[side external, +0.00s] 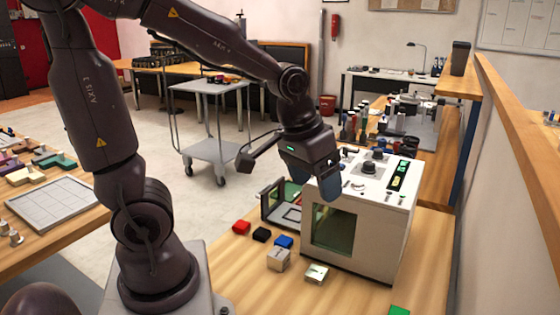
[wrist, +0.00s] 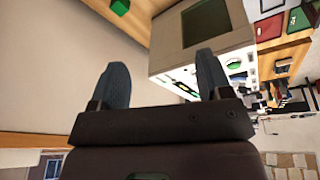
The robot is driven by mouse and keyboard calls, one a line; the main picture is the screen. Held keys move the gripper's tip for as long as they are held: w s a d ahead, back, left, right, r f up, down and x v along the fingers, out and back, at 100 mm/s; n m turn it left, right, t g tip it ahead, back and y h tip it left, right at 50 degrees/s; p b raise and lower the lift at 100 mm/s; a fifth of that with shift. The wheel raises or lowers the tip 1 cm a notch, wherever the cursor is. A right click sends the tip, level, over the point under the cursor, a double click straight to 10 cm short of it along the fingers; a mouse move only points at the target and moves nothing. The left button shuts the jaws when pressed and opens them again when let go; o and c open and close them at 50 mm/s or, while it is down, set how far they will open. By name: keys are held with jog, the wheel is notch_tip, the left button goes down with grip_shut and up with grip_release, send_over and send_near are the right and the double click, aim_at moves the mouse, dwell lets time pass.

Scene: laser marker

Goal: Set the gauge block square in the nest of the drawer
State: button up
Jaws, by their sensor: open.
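The drawer (side external: 270,213) stands out from the left side of a white box machine (side external: 368,235), with a pale square outline, apparently the nest (side external: 291,214), on its floor. No block shows in it. I cannot tell for sure which is the gauge block. My gripper (side external: 331,184) hangs in front of the machine's upper edge, fingers pointing down, above the blocks. In the wrist view its blue-grey fingers (wrist: 162,82) are apart with nothing between them.
Red (side external: 241,227), black (side external: 262,234) and blue (side external: 284,241) blocks lie in a row near the drawer. A green block (side external: 399,311) lies at the front right; a green block also shows in the wrist view (wrist: 120,7). The bench front is mostly bare.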

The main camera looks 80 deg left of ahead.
jog(key=s+d+r+m+t, duration=0.2)
jog(key=s+d+r+m, duration=0.1)
jog(key=s+r, duration=0.2)
jog(key=shift+s+r, duration=0.4)
jog(key=shift+s, duration=0.35)
jog(key=shift+o, duration=0.4)
jog(key=shift+s+r+m, duration=0.15)
jog(key=shift+s+m, duration=0.15)
jog(key=shift+s, duration=0.05)
